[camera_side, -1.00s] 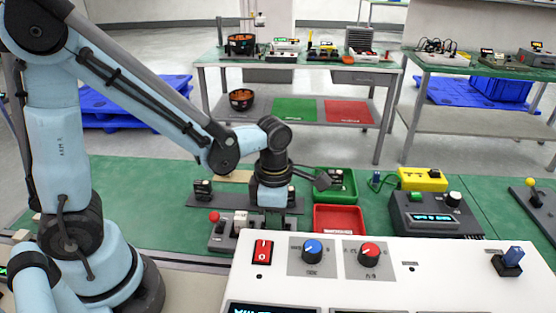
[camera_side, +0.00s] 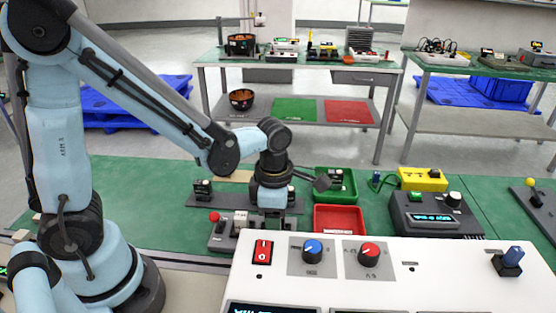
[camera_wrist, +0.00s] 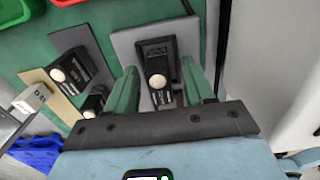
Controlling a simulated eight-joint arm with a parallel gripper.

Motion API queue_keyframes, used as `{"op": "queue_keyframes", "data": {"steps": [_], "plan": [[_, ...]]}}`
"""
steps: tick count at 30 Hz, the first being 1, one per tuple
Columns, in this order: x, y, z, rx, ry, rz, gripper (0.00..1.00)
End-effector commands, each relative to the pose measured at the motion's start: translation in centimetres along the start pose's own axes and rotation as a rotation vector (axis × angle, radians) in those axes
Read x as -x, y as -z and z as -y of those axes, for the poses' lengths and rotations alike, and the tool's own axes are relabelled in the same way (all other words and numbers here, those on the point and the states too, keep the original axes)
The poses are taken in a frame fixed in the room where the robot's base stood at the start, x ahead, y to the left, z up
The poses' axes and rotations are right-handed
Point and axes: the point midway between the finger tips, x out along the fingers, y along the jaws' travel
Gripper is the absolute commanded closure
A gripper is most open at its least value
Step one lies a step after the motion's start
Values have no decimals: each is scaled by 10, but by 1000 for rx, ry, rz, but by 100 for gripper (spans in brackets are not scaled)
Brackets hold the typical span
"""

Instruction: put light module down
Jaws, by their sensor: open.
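A dark light module (camera_wrist: 156,60) with a round white lamp sits on a grey pad (camera_wrist: 128,42) in the wrist view. My gripper (camera_wrist: 159,70) is open, with one green finger on each side of this module. Whether either finger touches it I cannot tell. In the side view my gripper's end points down at the rack strip, and its fingers are mostly hidden. Two similar modules, one of them (camera_wrist: 68,72), stand to the left in the wrist view. A dark module (camera_side: 203,189) also stands on the left of the strip in the side view.
A green tray (camera_side: 350,197) with a dark module in it and a red tray (camera_side: 339,228) lie right of my gripper. A grey unit with a display (camera_side: 435,222) stands farther right. A white control panel (camera_side: 350,285) fills the foreground. The green bench is clear at left.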

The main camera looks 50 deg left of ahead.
Motion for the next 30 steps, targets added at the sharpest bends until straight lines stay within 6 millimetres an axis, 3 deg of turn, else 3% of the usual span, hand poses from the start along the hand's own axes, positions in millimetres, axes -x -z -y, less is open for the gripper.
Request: {"op": "queue_keyframes", "data": {"steps": [21, 30], "plan": [[92, 0, 0, 0, 0, 0, 47], [117, 0, 0, 0, 0, 0, 47]]}}
